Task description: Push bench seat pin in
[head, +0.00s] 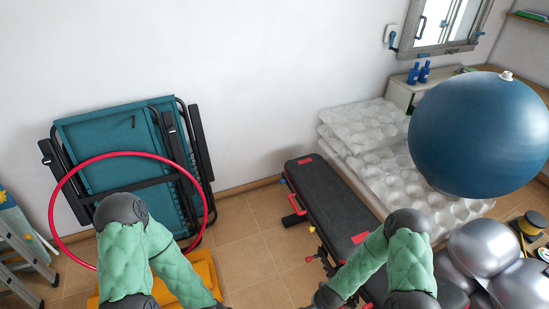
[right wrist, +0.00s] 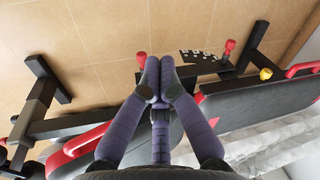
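The black weight bench (head: 325,196) with red trim stands right of centre in the head view. In the right wrist view its dark frame and pad (right wrist: 262,100) run across the picture. A red-capped pin (right wrist: 141,59) shows just left of my right fingertips; whether they touch it I cannot tell. A second red knob (right wrist: 229,46) and a yellow knob (right wrist: 266,73) sit further right on the frame. My right gripper (right wrist: 153,72) has its purple fingers together, with nothing visible between them. My left gripper is out of view; only its green arm shows.
A folded teal lounger (head: 105,135) and a red hoop (head: 54,232) are at the left. Bubble wrap (head: 375,150), a blue ball (head: 480,135) and silver balls (head: 485,247) crowd the right. Tiled floor (head: 240,225) is clear left of the bench.

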